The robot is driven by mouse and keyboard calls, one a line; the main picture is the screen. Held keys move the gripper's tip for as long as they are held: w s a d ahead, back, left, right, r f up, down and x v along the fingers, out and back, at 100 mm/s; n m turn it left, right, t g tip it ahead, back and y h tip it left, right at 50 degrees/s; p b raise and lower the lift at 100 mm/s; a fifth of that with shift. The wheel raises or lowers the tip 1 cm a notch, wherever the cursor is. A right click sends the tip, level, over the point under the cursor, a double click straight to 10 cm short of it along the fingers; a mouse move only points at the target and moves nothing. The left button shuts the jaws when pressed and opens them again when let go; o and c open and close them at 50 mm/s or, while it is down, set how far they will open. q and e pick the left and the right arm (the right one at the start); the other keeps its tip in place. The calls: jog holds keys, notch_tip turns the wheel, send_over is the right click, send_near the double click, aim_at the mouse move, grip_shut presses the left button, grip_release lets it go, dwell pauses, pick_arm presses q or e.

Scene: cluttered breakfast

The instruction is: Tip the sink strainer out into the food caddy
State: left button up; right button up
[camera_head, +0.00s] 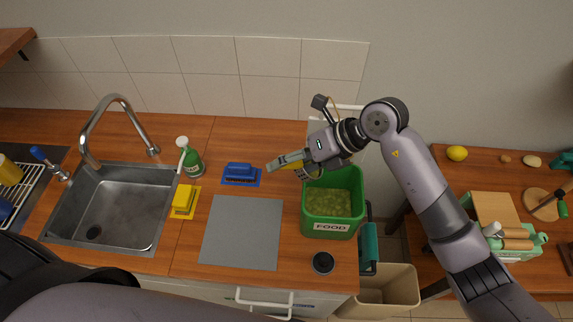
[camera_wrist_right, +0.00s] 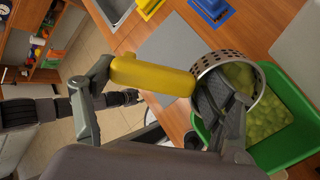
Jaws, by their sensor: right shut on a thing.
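My right gripper (camera_head: 292,161) is shut on the yellow handle of the sink strainer, above the worktop at the back left of the food caddy. The strainer (camera_wrist_right: 206,62) is a perforated metal basket. In the wrist view it overlaps the caddy's edge and looks tilted; in the head view the gripper mostly hides it. Green scraps show through its ring, but I cannot tell whether they lie in it or in the caddy behind. The green food caddy (camera_head: 308,214), labelled FOOD, stands upright with green scraps inside. It also shows in the wrist view (camera_wrist_right: 292,86).
A dark round cup (camera_head: 323,263) stands in front of the caddy.

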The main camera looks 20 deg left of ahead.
aim_at(296, 164)
jog(key=d+y, duration=0.1)
jog(key=d+r+y, duration=0.1)
jog(key=y, duration=0.1)
jog(key=shift+w+r, duration=0.1)
jog(key=y, duration=0.1)
jog(key=d, duration=0.1)
jog(key=d+y, duration=0.1)
jog(key=shift+w+d+r+g+y, duration=0.15)
jog(key=shift+r+g+y, duration=0.15)
jog(key=shift+g, duration=0.1)
jog(key=shift+d+f+b, duration=0.1)
jog(key=shift+f+b, duration=0.15)
jog(key=shift+b, duration=0.3)
jog(key=d+g+y+b, duration=0.1)
jog(key=d+y+b, duration=0.5)
jog(key=b, duration=1.1)
jog(key=shift+w+d+f+y, duration=0.35)
jog(key=shift+w+d+y, duration=0.1)
jog(key=shift+y, duration=0.75)
jog(key=shift+a, duration=0.1)
